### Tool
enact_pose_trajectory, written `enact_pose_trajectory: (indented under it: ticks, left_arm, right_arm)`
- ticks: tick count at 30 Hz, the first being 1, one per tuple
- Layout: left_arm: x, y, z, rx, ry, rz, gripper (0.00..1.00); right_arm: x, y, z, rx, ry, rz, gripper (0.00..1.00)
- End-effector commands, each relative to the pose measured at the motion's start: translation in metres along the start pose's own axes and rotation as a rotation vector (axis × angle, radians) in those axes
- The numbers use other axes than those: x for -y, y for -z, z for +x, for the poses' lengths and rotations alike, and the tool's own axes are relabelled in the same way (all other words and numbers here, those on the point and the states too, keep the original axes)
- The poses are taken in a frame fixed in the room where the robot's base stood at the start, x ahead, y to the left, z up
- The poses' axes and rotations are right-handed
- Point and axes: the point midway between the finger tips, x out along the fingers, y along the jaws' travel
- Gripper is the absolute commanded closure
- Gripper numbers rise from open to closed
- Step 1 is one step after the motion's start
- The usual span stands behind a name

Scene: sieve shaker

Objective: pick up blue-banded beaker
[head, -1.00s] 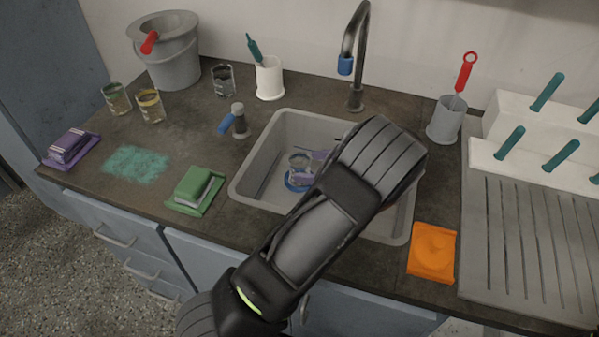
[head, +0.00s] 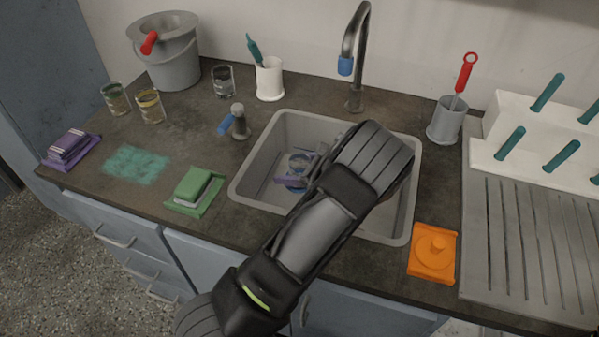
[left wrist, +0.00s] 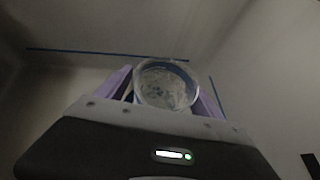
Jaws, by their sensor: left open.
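The blue-banded beaker (head: 297,163) is clear glass with a blue band and stands in the sink (head: 258,187). My left arm partly hides it in the head view. In the left wrist view the beaker (left wrist: 167,84) shows its round rim and cloudy inside. My left gripper (head: 297,171) has reached down into the sink. Its purple fingers are open, one on each side of the beaker. In the left wrist view the gripper (left wrist: 163,90) also straddles the beaker. I cannot tell whether the fingers touch the glass. My right gripper is not in view.
The sink walls surround my left gripper, and the tap (head: 354,60) stands behind. A green-banded beaker (head: 115,99), a yellow-banded beaker (head: 150,106) and a dark-banded beaker (head: 223,81) stand on the left counter. An orange item (head: 433,254) lies right of the sink.

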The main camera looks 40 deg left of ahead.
Motion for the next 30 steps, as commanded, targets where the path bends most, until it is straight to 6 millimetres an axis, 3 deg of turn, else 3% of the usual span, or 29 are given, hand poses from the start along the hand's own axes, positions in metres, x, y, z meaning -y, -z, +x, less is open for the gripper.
enact_pose_trajectory:
  ticks: [18, 30]
  left_arm:
    - [0.0002, -0.0001, 0.0010, 0.000, 0.000, 0.000, 0.24]
    - [0.0001, 0.0000, 0.0010, 0.000, 0.000, 0.000, 0.56]
  right_arm:
    - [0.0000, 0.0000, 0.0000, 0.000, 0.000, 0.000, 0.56]
    - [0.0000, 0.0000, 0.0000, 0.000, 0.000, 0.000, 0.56]
